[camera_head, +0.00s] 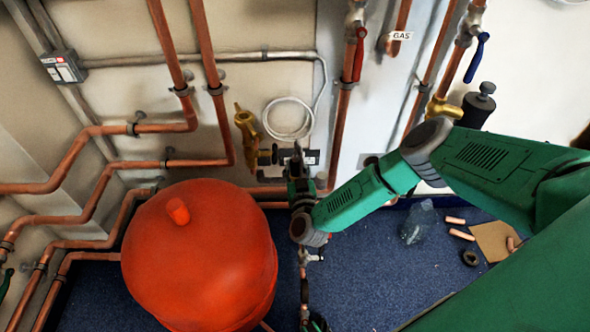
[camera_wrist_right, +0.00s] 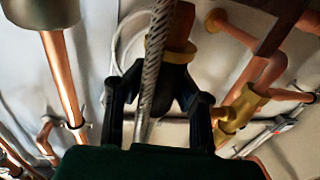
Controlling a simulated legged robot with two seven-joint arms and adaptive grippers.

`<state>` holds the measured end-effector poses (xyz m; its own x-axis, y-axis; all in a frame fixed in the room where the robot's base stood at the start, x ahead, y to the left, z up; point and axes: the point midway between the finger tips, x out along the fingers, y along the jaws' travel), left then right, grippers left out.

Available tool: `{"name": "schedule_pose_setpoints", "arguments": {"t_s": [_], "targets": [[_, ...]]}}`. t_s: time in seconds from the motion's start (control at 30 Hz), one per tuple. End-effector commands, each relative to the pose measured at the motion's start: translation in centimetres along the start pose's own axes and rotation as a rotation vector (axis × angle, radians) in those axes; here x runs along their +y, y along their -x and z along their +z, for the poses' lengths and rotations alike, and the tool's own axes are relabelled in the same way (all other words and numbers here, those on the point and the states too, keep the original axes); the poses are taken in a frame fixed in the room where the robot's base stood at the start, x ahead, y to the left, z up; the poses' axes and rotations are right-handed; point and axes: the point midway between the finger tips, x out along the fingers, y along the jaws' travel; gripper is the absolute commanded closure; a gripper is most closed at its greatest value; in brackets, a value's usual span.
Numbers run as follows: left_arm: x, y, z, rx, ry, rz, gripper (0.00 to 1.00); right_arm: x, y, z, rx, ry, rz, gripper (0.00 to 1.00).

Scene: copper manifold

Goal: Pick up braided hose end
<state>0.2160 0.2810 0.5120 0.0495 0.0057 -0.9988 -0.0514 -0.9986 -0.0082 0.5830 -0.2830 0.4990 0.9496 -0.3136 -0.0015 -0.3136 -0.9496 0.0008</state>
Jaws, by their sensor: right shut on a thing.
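The braided hose (camera_wrist_right: 155,60) is a grey woven metal line running up through the middle of the right wrist view. My right gripper (camera_wrist_right: 160,88) has its two black fingers on either side of the hose and is shut on it. The exact contact is partly hidden. In the head view my right gripper (camera_head: 297,162) is at the wall, beside a brass valve (camera_head: 246,130) and just above and right of the red tank. The hose end is not clear there.
A large red tank (camera_head: 200,255) stands below left of the gripper. Copper pipes (camera_head: 170,60) run along the wall on both sides. A red-handled valve (camera_head: 358,55) is above right. Loose copper fittings (camera_head: 461,234) lie on the blue floor (camera_head: 360,275).

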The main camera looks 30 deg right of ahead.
Motion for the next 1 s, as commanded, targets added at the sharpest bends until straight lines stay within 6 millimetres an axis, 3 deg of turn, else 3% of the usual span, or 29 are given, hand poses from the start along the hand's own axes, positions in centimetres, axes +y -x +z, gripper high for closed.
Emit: {"name": "schedule_pose_setpoints", "arguments": {"t_s": [0.03,0.3,0.5,0.7,1.0], "targets": [[0.0,0.9,-0.1,0.000,0.000,0.000,0.60,-0.1,-0.1,-1.6,0.003,-0.003,-0.001,1.00],[0.0,3.5,-0.2,0.000,0.000,0.000,0.60,-0.1,-0.1,-8.0,0.004,-0.004,-0.001,1.00],[0.0,4.8,-0.3,0.000,0.000,0.000,0.60,0.0,-0.1,-11.8,0.002,-0.002,-0.001,1.00],[0.0,5.5,-0.3,0.000,0.000,0.000,0.60,0.0,-0.1,-14.1,0.002,-0.002,0.000,1.00],[-0.1,5.7,-0.3,0.000,0.000,0.000,0.60,0.0,0.0,-14.9,0.001,-0.001,0.000,1.00]]}}
